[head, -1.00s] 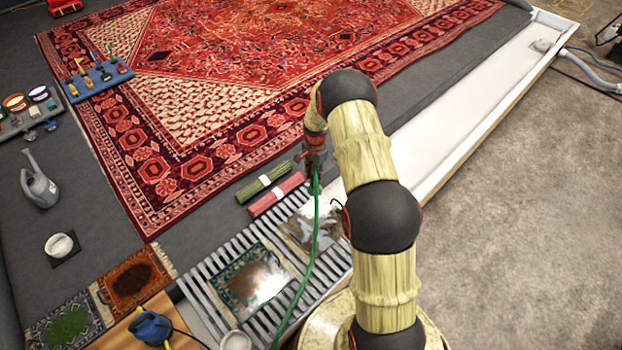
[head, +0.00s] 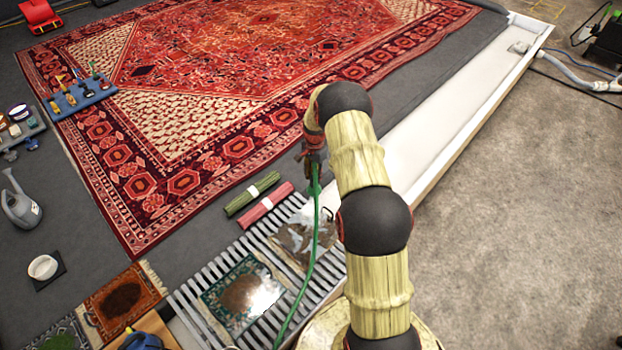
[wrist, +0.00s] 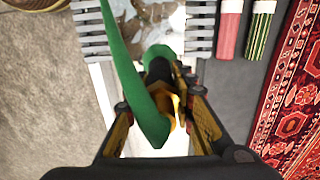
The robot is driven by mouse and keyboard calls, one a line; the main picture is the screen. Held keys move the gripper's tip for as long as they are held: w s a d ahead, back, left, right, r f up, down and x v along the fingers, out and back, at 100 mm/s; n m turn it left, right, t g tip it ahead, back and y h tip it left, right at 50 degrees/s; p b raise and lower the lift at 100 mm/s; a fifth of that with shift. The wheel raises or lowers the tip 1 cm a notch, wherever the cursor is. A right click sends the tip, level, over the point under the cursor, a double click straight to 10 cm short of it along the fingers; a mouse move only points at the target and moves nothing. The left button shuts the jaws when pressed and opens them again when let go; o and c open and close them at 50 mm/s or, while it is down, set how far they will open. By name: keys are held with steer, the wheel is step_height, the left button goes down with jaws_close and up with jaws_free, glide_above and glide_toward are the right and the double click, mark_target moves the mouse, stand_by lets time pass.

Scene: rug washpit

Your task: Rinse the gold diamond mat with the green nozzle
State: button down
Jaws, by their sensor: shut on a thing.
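My gripper (head: 313,150) is shut on the green nozzle (wrist: 160,65). A green hose (head: 314,225) runs from it down over the slatted grate and crosses the wrist view (wrist: 128,70). The nozzle is partly hidden by the hose and fingers. Below it on the grate lies a mat (head: 290,240) with brown and pale, shiny patches; part of it shows in the wrist view (wrist: 150,12). I cannot make out gold diamonds on it. Beside it lies a teal-bordered mat (head: 215,295) with a brown patch and a bright wet glare.
Green (head: 250,195) and red (head: 268,203) rolls lie beside the grate (head: 190,310). A large red rug (head: 215,140) fills the back left. A white trough (head: 450,125) runs to the right. Left are a watering can (head: 22,208), a tool rack (head: 85,95) and an orange mat (head: 100,308).

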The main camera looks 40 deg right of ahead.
steer(key=shift+w+d+b, duration=0.2)
steer(key=shift+d, duration=0.75)
steer(key=shift+w+d+b, duration=0.15)
steer(key=shift+d+b, duration=0.05)
steer(key=shift+d, duration=0.8)
steer(key=shift+w+d+b, duration=0.2)
steer(key=shift+d, duration=0.75)
